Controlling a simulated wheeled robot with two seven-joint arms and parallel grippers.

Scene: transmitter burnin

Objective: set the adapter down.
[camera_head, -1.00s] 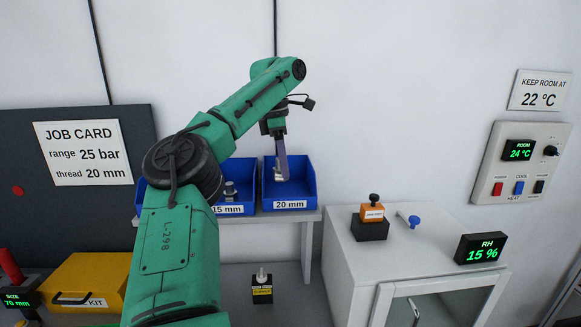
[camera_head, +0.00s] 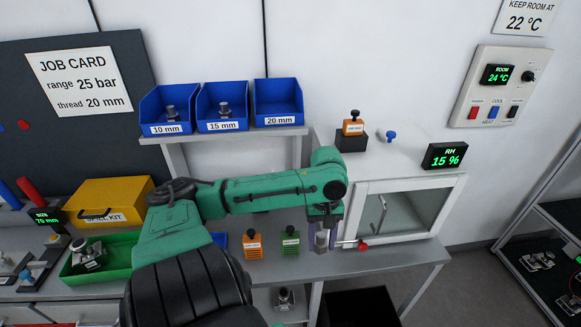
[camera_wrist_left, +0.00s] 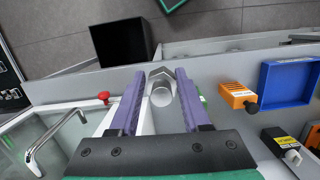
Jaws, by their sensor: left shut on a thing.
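My left gripper (camera_head: 322,236) is shut on a silver metal adapter (camera_head: 321,241), in front of the glass-doored cabinet and over the right part of the bench. In the left wrist view the adapter (camera_wrist_left: 161,94) sits between the two purple fingers of the gripper (camera_wrist_left: 158,98), its round end facing the camera. The fingers partly cover it, and I cannot tell whether it touches the bench. The 20 mm bin (camera_head: 278,103) on the shelf looks empty. My right gripper is not in view.
The bench (camera_head: 400,256) holds an orange block (camera_head: 252,246) and a green block (camera_head: 290,241) left of the gripper. A red knob (camera_head: 363,246) is close on the right, by the glass cabinet (camera_head: 405,212). A black bin (camera_head: 362,306) stands on the floor below.

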